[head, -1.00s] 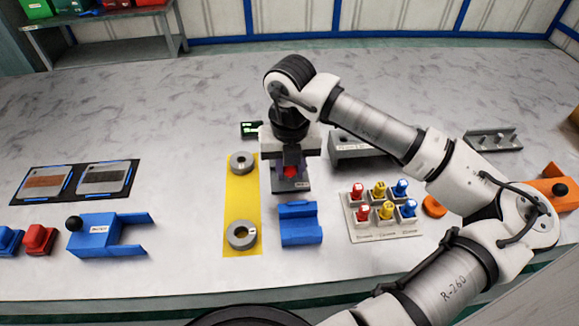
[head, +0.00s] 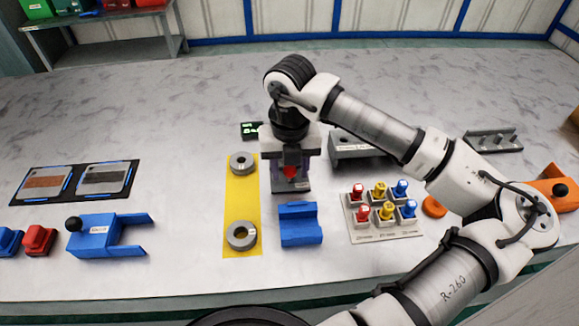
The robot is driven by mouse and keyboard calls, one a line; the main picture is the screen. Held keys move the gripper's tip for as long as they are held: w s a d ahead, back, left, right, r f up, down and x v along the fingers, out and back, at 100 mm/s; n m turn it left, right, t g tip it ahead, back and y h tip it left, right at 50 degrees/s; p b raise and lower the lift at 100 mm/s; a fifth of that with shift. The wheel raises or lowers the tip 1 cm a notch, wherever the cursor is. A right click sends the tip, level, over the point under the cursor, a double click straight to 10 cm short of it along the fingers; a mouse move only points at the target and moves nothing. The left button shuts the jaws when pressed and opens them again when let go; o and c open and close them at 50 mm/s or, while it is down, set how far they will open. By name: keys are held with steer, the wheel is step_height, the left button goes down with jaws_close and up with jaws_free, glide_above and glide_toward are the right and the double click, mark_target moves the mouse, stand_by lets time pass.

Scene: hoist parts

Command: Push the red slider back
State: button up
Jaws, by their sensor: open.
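The red slider (head: 291,173) is a small red piece on a dark grey base (head: 291,187), in the middle of the bench. My gripper (head: 291,165) points down over it, with purplish fingers to either side of the red piece. The gripper is open. Its body hides the back part of the base. I cannot tell whether a finger touches the slider.
A blue block (head: 300,225) stands just in front of the base. A yellow strip (head: 242,203) with two grey rings lies to the left. A board of coloured knobs (head: 384,212) and a grey block (head: 362,151) are to the right. The bench behind is mostly clear.

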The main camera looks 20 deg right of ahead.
steer(key=shift+r, duration=0.1)
steer(key=shift+r+p, duration=1.4)
steer(key=shift+r, duration=2)
